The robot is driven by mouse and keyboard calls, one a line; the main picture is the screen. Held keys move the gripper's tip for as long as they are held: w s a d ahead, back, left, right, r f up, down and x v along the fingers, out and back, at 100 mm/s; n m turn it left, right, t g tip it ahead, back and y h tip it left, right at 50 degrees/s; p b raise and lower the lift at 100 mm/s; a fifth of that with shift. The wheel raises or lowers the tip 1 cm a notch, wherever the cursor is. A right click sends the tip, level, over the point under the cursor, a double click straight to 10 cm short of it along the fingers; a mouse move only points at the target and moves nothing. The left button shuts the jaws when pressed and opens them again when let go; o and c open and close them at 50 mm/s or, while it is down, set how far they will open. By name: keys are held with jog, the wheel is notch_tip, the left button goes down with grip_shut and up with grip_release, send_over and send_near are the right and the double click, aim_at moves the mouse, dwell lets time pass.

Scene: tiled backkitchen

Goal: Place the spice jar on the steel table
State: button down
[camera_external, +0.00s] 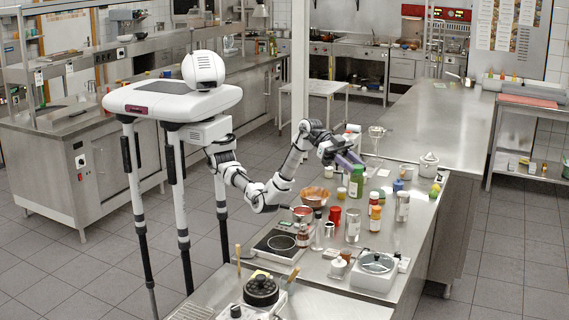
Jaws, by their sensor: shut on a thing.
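My gripper (349,158) reaches over the crowded steel counter (402,238), above and beside a green bottle (356,186). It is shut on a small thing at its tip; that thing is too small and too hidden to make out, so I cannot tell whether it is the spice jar. A bare steel table top (432,125) lies behind the counter.
The steel table top behind has wide free room.

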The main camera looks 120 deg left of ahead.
jog(key=s+d+f+m+g+h, duration=0.1)
jog(key=s+d+f, duration=0.25)
jog(key=d, duration=0.65)
jog(key=s+d+f+m+h, duration=0.15)
jog(key=s+d, duration=0.25)
jog(key=d, duration=0.5)
notch_tip(320, 180, down, 26)
jog(key=p, duration=0.6)
jog(key=shift+r+n, duration=0.25)
jog(key=shift+n, duration=0.2)
jog(key=shift+s+a+f+y, duration=0.1)
jog(key=shift+y, duration=0.15)
jog(key=shift+f, duration=0.15)
jog(key=c, duration=1)
grip_release()
